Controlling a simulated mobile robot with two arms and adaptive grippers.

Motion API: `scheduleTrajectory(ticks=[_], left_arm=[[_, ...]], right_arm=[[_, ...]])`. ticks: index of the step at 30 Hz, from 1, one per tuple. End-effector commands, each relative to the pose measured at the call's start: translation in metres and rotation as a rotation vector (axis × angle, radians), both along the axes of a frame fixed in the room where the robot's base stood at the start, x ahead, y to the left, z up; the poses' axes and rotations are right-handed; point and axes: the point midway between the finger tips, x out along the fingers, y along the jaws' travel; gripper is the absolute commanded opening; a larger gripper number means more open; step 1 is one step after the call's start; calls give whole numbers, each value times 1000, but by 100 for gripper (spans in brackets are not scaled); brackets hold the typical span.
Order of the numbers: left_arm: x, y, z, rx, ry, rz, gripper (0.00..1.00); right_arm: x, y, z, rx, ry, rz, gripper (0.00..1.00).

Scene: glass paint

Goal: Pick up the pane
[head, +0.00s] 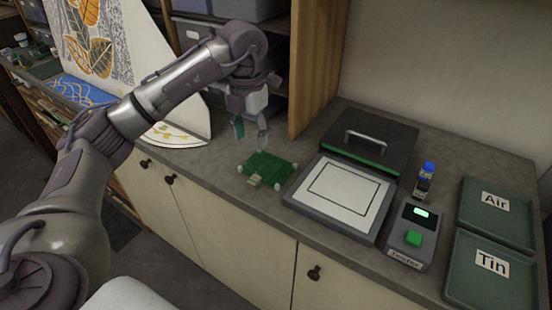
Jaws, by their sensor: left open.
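A flat green piece (266,168) lies on the grey worktop, with small pale round supports at its corners and a beige tab at its front edge. I cannot tell whether this is the pane itself or a holder with the pane on it. My left gripper (250,135) is open and empty, fingers pointing down, a little above and behind the green piece, apart from it. My right gripper is not in view.
Right of it stand a flat box with a white framed panel (342,195) and raised dark lid (370,138), a tester with green button (410,236), a blue-capped bottle (425,181), and trays marked Air (509,232) and Tin (488,292). A wooden divider (318,65) rises behind.

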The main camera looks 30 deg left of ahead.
Motion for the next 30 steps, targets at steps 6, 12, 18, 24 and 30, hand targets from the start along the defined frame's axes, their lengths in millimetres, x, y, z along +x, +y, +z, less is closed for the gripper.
scheduleTrajectory(ticks=[6, 12, 18, 24, 30], left_arm=[[-2, 2, -32, 5, 9, 3, 56], [-2, 1, -68, 2, 6, 3, 56], [-1, 1, -85, 3, 3, 1, 56], [-3, -3, -106, 2, 8, 1, 56], [-3, -4, -133, 0, 4, 2, 56]], right_arm=[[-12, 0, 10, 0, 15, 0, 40], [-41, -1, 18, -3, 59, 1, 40], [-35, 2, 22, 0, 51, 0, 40], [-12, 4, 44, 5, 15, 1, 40], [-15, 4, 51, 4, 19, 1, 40]])
